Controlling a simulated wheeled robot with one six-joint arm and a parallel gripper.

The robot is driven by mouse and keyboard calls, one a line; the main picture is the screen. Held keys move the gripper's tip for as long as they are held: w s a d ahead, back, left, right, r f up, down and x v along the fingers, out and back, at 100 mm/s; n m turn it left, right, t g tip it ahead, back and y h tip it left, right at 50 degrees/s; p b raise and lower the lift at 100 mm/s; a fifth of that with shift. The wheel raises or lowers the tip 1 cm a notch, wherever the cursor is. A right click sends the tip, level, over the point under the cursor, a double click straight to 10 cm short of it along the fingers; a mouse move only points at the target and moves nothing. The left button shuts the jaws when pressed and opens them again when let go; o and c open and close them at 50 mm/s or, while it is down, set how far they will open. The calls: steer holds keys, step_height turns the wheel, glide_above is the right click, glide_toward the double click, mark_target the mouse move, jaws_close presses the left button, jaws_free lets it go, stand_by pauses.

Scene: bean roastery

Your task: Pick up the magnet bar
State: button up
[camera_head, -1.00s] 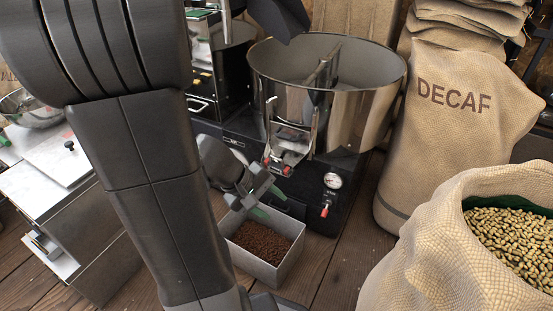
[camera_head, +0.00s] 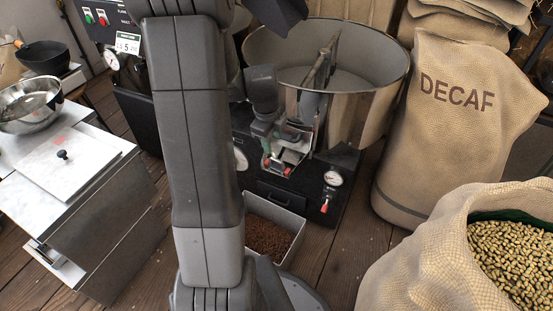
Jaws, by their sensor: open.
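I cannot pick out the magnet bar for certain; small parts sit in the metal discharge chute (camera_head: 291,158) on the front of the round steel cooling drum, partly hidden by my gripper. My gripper (camera_head: 280,147) is at this chute, in front of the drum wall, its jaws open. Its fingertips overlap the chute in the picture, so I cannot tell whether they touch it. I see nothing clearly held between the jaws.
The cooling drum (camera_head: 369,113) stands behind. Below is a grey bin (camera_head: 290,222) of dark beans, partly behind my arm. A DECAF sack (camera_head: 445,150) and an open sack of pale beans (camera_head: 425,260) stand right. A white-topped bench (camera_head: 62,170) is left.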

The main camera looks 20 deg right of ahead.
mark_target(277, 166)
steer(key=f+b, duration=0.1)
steer(key=f, duration=0.3)
steer(key=w+d+f+b, duration=0.1)
steer(key=f+b, duration=0.1)
steer(key=f, duration=0.3)
steer(key=d+f+b, duration=0.1)
steer(key=f+b, duration=0.1)
steer(key=f, duration=0.2)
steer(key=shift+w+d+f, duration=0.15)
steer(key=shift+w+f, duration=0.05)
steer(key=shift+f, duration=0.15)
steer(key=shift+r, duration=0.1)
steer(key=shift+c, duration=0.4)
jaws_close()
